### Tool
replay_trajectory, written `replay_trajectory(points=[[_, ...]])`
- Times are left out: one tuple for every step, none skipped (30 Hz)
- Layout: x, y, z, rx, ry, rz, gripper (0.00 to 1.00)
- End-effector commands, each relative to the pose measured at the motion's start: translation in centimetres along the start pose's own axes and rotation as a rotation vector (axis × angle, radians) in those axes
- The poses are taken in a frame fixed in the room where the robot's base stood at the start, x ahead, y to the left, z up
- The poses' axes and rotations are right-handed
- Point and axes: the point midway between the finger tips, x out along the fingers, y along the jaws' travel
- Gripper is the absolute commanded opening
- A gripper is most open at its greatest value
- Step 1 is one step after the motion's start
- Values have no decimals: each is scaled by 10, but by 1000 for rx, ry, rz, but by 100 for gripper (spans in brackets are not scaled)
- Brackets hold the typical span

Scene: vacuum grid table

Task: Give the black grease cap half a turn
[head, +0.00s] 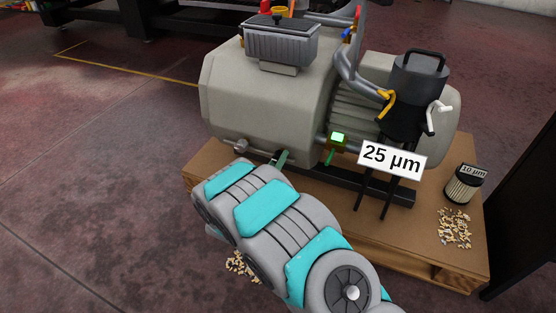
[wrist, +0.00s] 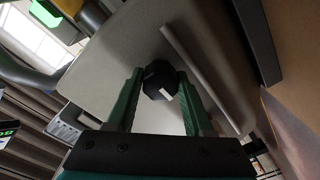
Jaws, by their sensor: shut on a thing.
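The black grease cap (wrist: 160,80) is a dark, faceted knob with a white mark on its lower right side, seen in the wrist view. It sits against the pale end of the pump. My gripper (wrist: 160,84) is shut on it, one green finger on each side near the tips. In the head view a green finger of my gripper (head: 283,158) shows at the lower edge of the grey pump (head: 250,100). My arm covers the area in front, and I cannot make out the cap there.
The pump stands on a brown wooden base (head: 400,235). A 25 µm sign (head: 391,159) is in front of a black canister (head: 418,75). A filter labelled 10 µm (head: 465,184) stands at the right, near loose pellets (head: 454,229). The floor at left is clear.

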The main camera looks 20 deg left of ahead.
Motion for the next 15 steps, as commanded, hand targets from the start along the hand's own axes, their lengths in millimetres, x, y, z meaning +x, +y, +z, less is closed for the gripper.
replay_trajectory(points=[[0,0,0,0,0,-1,5],[0,0,0,0,0,-1,2],[0,0,0,0,0,-1,0],[0,0,0,0,0,-1,0],[0,0,0,0,0,-1,0],[0,0,0,1,0,-1,0],[0,0,0,3,0,-1,0],[0,0,0,5,0,-1,0],[0,-1,0,10,1,-1,0],[0,-1,0,14,1,-1,0],[0,-1,0,20,1,-1,0],[0,-1,0,31,1,0,0],[0,-1,0,42,2,0,0],[0,-1,0,54,2,1,0],[0,-1,1,72,2,1,0]])
